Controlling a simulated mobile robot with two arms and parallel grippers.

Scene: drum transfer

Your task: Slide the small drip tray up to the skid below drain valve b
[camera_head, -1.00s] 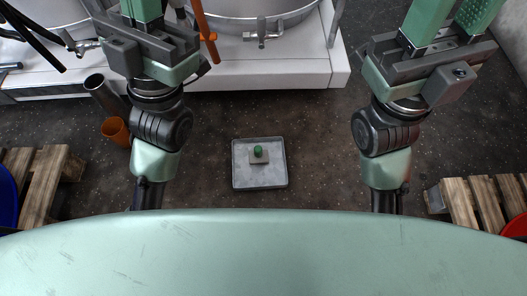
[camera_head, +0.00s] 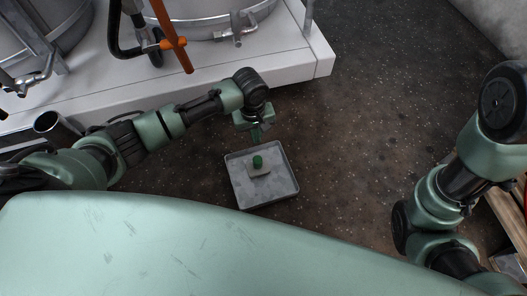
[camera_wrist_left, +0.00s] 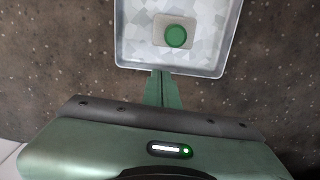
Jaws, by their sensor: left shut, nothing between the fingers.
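The small drip tray (camera_head: 265,196) is a square grey metal pan on the dark floor, in front of the white skid (camera_head: 215,75). A small block with a green knob (camera_head: 258,161) sits inside it. My left gripper (camera_head: 256,138) is shut and empty, pointing down at the tray's skid-side edge. In the left wrist view the shut fingers (camera_wrist_left: 162,76) are at the rim of the tray (camera_wrist_left: 205,68); I cannot tell if they touch. A drain valve (camera_head: 237,30) hangs from a tank above the skid; no label is readable. My right gripper is out of view.
A dark open pipe or cup (camera_head: 47,123) is near my left arm. A wooden pallet (camera_head: 508,215) is at the right edge. The floor right of the tray is clear.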

